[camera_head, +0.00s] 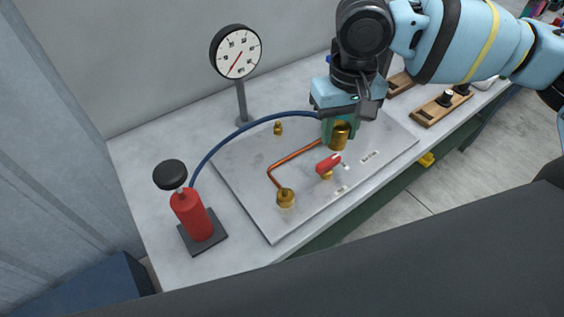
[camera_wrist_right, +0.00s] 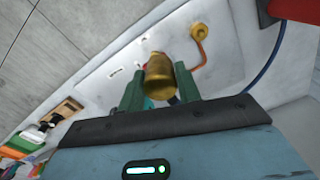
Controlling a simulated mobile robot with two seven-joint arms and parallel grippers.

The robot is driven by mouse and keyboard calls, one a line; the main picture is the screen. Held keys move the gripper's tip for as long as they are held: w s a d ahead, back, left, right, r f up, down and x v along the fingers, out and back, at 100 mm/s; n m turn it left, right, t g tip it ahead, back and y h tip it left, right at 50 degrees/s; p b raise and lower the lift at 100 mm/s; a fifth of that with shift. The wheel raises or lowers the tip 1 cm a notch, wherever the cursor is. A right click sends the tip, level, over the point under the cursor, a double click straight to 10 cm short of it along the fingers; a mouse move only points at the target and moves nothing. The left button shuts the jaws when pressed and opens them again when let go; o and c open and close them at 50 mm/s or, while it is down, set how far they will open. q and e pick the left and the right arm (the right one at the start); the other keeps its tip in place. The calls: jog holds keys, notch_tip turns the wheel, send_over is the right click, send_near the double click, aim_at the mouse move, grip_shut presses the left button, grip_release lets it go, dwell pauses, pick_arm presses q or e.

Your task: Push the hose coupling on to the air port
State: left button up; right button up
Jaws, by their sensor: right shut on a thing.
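My right gripper (camera_head: 338,130) is shut on the brass hose coupling (camera_head: 340,137), above the far right part of a grey metal plate (camera_head: 245,175). In the right wrist view the coupling (camera_wrist_right: 158,80) sits between the two green fingers (camera_wrist_right: 160,92). A blue hose (camera_head: 250,124) runs from a red hand pump (camera_head: 192,215) to the gripper. Brass fittings stand on the plate: a small one (camera_head: 278,129) at the back and a round one (camera_head: 286,198) at the front, joined to a copper pipe (camera_head: 271,176). I cannot tell which is the air port. My left gripper is not in view.
A red-handled valve (camera_head: 328,163) stands on the plate close to the gripper. A pressure gauge (camera_head: 237,52) stands behind the plate. Wooden blocks with dark fittings (camera_head: 441,106) lie to the right on the bench. The bench's front left part (camera_head: 150,185) is mostly clear.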

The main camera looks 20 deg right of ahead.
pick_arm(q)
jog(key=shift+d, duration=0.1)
pick_arm(e)
jog(key=n, duration=0.2)
jog(key=a+f+n, duration=0.1)
jog(key=n, duration=0.1)
jog(key=shift+w+a+f+n, duration=0.1)
jog(key=shift+w+n, duration=0.1)
jog(key=shift+n, duration=0.1)
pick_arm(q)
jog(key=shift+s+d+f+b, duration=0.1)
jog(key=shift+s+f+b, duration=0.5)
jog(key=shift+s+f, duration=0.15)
pick_arm(e)
jog(key=a+f+n, duration=0.2)
jog(key=n, duration=0.8)
jog(key=a+f+n, duration=0.3)
jog(key=n, duration=0.8)
jog(key=w+a+f+n, duration=0.1)
jog(key=a+f+n, duration=0.1)
jog(key=n, duration=0.9)
jog(key=shift+a+f, duration=0.15)
jog(key=shift+a, duration=0.55)
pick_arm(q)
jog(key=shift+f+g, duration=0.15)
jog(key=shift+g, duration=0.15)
pick_arm(e)
jog(key=shift+f, duration=0.2)
